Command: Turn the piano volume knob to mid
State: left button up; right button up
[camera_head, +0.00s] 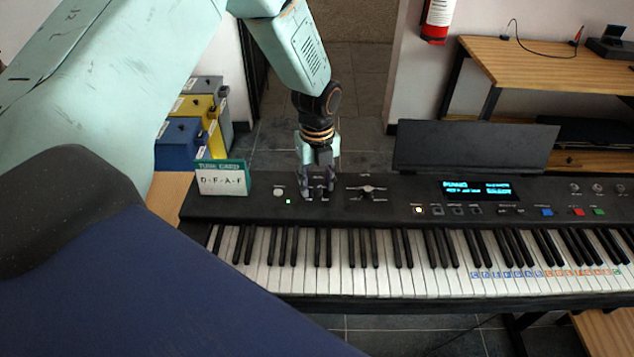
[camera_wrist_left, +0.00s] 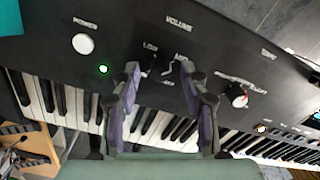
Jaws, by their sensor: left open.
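The electronic piano (camera_head: 440,205) stands across the head view. Its volume knob (camera_wrist_left: 163,68) is a small dark knob below the printed VOLUME label (camera_wrist_left: 178,21) in the left wrist view, near the words LOW and MID. My left gripper (camera_head: 318,188) points down over the panel. In the left wrist view my left gripper (camera_wrist_left: 160,70) is open, with a fingertip on each side of the knob. I cannot tell whether the fingertips touch it, and its pointer direction is unclear. In the head view the gripper largely hides the knob. My right gripper is not in view.
A round white power button (camera_wrist_left: 83,44) and a lit green light (camera_wrist_left: 103,69) are left of the knob. Another knob (camera_wrist_left: 238,97) stands to the right. A tune card (camera_head: 221,178) stands at the piano's left end, and a music stand (camera_head: 470,147) rises behind.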

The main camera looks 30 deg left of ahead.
aim_at(317, 187)
pick_arm(q)
notch_tip(317, 187, up, 12)
dwell(0.4)
jog(key=shift+f, duration=0.1)
dwell(0.3)
